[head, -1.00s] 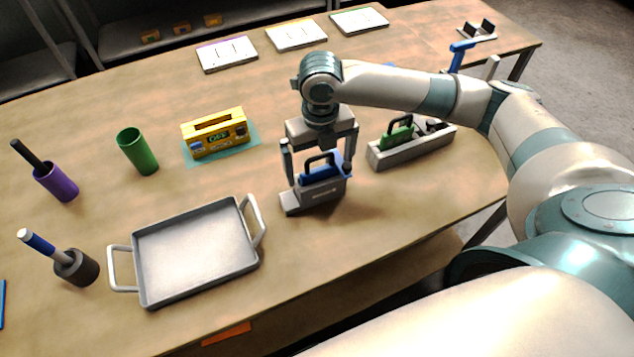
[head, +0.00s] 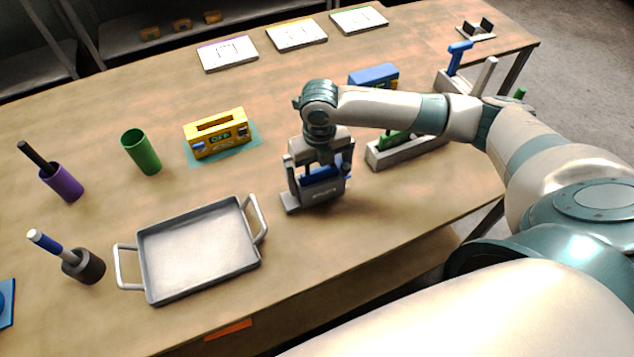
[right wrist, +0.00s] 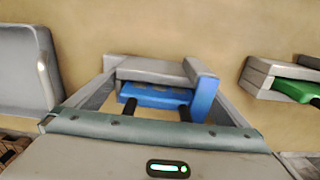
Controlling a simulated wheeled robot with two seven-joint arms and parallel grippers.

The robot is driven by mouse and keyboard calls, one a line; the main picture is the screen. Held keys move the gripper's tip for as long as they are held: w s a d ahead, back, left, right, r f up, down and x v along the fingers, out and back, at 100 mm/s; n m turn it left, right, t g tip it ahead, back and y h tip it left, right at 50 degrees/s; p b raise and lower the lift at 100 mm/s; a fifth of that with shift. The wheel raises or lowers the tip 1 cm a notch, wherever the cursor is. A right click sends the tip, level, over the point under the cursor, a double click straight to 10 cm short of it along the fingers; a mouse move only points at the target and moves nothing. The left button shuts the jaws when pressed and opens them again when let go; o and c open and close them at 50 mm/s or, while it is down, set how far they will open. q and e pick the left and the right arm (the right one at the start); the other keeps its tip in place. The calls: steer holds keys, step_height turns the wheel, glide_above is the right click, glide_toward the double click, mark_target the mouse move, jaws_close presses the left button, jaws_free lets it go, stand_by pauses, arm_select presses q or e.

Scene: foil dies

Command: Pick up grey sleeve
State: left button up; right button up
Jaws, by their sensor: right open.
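The grey sleeve (head: 86,267) is a short dark grey cylinder at the front left of the table in the head view. It leans, and a rod with a blue and white end (head: 47,243) sticks out of it. My right gripper (head: 320,182) is far to its right. It is open and low over a grey holder (head: 318,197) with a blue block (right wrist: 155,96) in it, its fingers on either side of the block. The right wrist view shows the holder and block between the fingers, but not the sleeve. My left gripper is not in view.
A grey tray (head: 197,250) with two handles lies between the sleeve and the holder. A purple sleeve (head: 64,184) and a green sleeve (head: 142,152) stand behind. A yellow box (head: 217,133) is on a teal mat. A blue item (head: 6,303) sits at the left edge.

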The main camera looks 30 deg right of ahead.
stand_by(0.3)
steer(key=c, duration=0.9)
steer(key=shift+w+r, duration=0.1)
steer(key=shift+r, duration=0.1)
steer(key=shift+r+b, duration=0.6)
steer(key=shift+r, duration=0.25)
steer(key=shift+r+b, duration=0.4)
steer(key=shift+r, duration=0.55)
steer(key=s+d+r+b, duration=0.1)
steer(key=s+r, duration=0.1)
steer(key=s, duration=0.1)
steer(key=s+d+r+b, duration=0.1)
steer(key=s+r, duration=0.1)
steer(key=s, duration=0.2)
steer(key=s+d+r+b, duration=0.1)
steer(key=s+r, duration=0.2)
steer(key=s, duration=0.1)
steer(key=shift+s+d, duration=0.15)
steer(key=shift+d, duration=0.05)
